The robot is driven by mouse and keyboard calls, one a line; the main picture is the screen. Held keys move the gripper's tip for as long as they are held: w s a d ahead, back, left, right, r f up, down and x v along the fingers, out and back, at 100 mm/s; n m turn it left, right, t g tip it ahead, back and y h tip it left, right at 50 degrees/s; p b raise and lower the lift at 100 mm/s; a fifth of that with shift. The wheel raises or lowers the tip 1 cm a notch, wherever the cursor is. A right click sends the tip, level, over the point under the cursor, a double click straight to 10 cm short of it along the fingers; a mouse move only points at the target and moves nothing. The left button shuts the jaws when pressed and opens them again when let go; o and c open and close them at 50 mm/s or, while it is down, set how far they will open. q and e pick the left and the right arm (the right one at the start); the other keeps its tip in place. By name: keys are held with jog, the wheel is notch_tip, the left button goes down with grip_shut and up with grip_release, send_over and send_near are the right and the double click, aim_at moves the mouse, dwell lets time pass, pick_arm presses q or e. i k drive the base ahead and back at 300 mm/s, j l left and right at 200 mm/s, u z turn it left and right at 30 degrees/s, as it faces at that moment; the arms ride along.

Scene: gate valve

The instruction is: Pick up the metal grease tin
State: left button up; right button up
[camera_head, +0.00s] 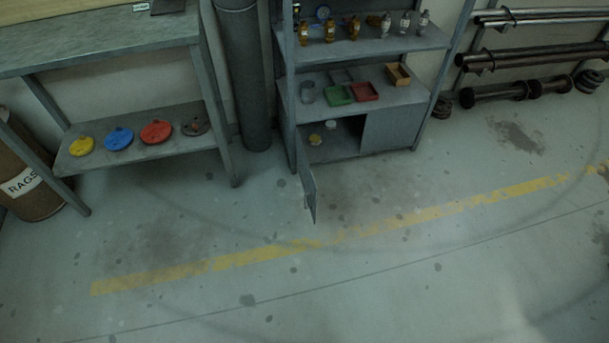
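I cannot tell for sure which item is the metal grease tin. A small grey cylinder (307,92) stands at the left of the middle shelf of a metal rack and looks like a metal can. In the low cupboard of the rack, a small round yellow-topped item (315,139) and a small round pale item (330,125) are in the open left part. The cupboard door (309,193) is swung open toward the floor in front. Neither of my grippers is in view.
Green (339,95) and red (365,91) trays and an orange box (398,74) share the middle shelf. A workbench (100,40) with coloured discs below is at left. Pipes (530,58) are racked at right. The floor (300,300) in front is clear.

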aim_at(315, 140)
jog(key=u, duration=0.45)
jog(key=i+l+u, duration=0.2)
jog(key=l+u, duration=0.15)
jog(key=i+l+u, duration=0.15)
jog(key=l+u, duration=0.2)
jog(key=i+l+u, duration=0.15)
jog(key=l+u, duration=0.15)
jog(key=l, duration=0.15)
